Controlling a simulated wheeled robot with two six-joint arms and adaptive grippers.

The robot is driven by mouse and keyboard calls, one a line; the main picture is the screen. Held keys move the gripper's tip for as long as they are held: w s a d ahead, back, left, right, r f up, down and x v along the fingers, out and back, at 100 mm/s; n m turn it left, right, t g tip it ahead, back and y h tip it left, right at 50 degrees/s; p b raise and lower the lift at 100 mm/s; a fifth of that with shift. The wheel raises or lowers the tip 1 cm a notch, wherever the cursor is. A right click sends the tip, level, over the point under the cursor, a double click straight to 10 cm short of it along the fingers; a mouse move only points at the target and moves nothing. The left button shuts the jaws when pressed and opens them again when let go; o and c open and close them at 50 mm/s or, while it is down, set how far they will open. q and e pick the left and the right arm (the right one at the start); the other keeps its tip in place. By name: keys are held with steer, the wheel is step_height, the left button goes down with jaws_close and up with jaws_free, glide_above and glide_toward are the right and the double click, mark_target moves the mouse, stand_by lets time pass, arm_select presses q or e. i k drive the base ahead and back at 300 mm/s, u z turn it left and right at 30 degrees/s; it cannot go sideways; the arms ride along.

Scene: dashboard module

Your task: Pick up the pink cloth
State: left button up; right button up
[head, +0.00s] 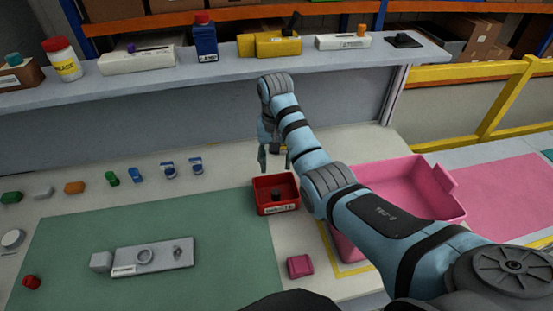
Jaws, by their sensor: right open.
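The pink cloth (300,266) looks like a small folded pink square. It lies on the pale tabletop just right of the green mat, in front of the red bin. My right gripper (275,162) is open and points down above the back of the red bin, well behind the cloth and apart from it. Nothing shows between its fingers. My left gripper is out of view.
The red bin (262,209) holds a dark part. A large pink crate (415,180) stands at the right, partly hidden by my right arm. A grey module (150,257) lies on the green mat (225,225). Several small coloured parts line the back left.

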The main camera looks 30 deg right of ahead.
mark_target(300, 266)
steer(key=k, duration=1)
